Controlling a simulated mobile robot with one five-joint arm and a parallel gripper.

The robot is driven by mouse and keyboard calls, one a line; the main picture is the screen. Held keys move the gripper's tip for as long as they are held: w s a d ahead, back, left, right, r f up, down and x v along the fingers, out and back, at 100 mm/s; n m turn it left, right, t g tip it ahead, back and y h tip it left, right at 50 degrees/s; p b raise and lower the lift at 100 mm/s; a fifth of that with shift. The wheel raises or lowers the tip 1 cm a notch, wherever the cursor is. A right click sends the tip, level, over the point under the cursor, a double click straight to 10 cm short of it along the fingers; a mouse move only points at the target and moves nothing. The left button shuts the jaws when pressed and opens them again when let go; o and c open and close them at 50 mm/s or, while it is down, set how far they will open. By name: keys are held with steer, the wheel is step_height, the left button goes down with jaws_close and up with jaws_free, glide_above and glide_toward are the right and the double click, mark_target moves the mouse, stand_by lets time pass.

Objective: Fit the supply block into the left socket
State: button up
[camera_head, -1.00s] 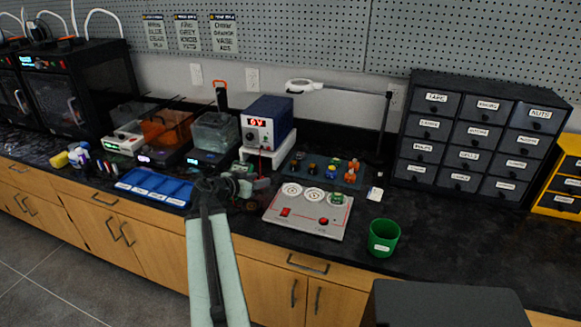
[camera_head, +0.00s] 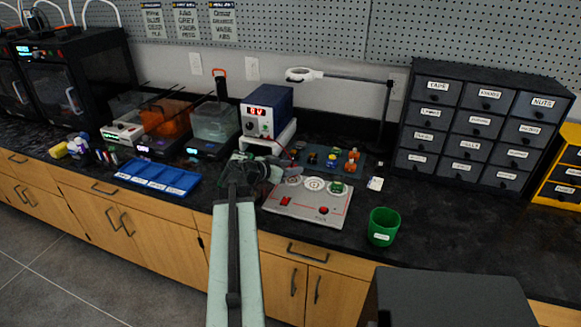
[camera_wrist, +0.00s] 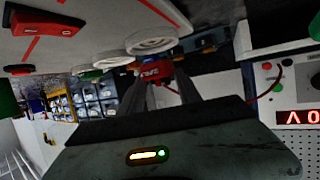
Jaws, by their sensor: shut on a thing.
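The red supply block (camera_wrist: 155,71) shows at my fingertips in the wrist view, with pale lettering on its face. My gripper (camera_wrist: 163,84) is shut on it. In the head view my gripper (camera_head: 271,172) is at the left edge of the grey socket panel (camera_head: 305,210). The left socket (camera_head: 293,182) is a white ring close to the right of the gripper. In the wrist view, which looks upside down, the left socket (camera_wrist: 152,40) is the nearest ring, close beside the block. I cannot tell whether they touch. The block is not clear in the head view.
The middle socket (camera_head: 314,184) looks empty, and a green block (camera_head: 337,187) sits at the right one. Behind are a dark mat (camera_head: 318,174) with small parts and a power supply (camera_head: 266,113). A blue tray (camera_head: 158,178) is left; a green cup (camera_head: 383,226) is right.

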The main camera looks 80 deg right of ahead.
steer(key=shift+f+b, duration=0.4)
steer(key=shift+f, duration=0.5)
steer(key=shift+w+f+b, duration=0.1)
steer(key=shift+f+b, duration=0.5)
stand_by(0.6)
steer(key=o, duration=1)
steer(key=shift+o, duration=0.4)
steer(key=shift+a, duration=0.1)
